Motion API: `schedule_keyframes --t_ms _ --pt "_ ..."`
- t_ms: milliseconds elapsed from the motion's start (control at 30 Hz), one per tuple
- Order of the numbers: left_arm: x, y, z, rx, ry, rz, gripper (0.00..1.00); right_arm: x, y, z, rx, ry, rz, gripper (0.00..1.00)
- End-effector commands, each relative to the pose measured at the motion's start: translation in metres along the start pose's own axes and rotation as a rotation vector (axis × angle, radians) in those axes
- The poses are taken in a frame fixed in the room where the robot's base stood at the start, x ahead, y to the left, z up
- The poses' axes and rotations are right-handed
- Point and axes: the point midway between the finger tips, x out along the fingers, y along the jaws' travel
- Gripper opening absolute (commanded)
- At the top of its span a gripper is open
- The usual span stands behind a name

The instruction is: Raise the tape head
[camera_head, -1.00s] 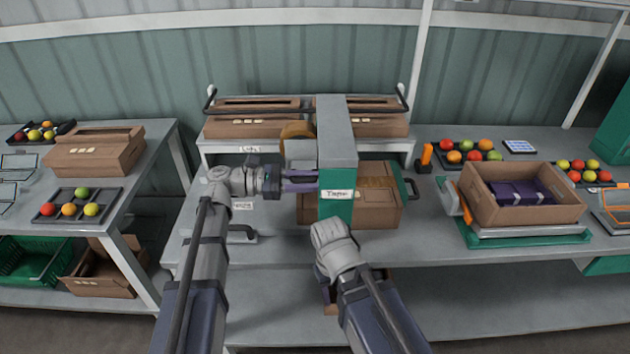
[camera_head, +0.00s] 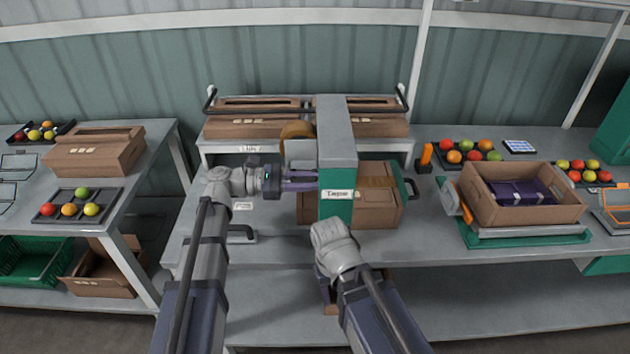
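The tape head (camera_head: 338,155) is a grey and green block with a label on its front. It stands over a brown carton (camera_head: 378,208) on the central bench, with a roll of brown tape (camera_head: 297,132) at its upper left. My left gripper (camera_head: 302,181) points right, its fingers at the left side of the tape head. Whether they are open or shut on a part there cannot be made out. My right arm reaches up in front of the carton; its gripper is hidden behind its own wrist and the tape head's lower end.
Flat cartons (camera_head: 252,123) lie on a raised shelf behind. An open carton (camera_head: 522,211) with dark contents stands on a scale at the right, near tomato trays (camera_head: 466,157). A left table (camera_head: 120,190) holds a carton and trays. The bench's front left is mostly clear.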

Motion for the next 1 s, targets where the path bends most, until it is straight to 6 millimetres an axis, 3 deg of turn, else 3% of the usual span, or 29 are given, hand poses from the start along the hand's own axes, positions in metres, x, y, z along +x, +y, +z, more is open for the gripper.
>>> schedule_keyframes --t_ms 533,1000 --pt "0.0 0.001 0.004 0.0 0.0 0.0 0.0 -0.004 0.0 0.0 0.0 0.0 0.0 0.5" --pt "0.0 0.012 0.058 0.0 -0.001 0.001 0.0 -0.058 0.006 0.003 0.001 0.0 0.0 0.5"
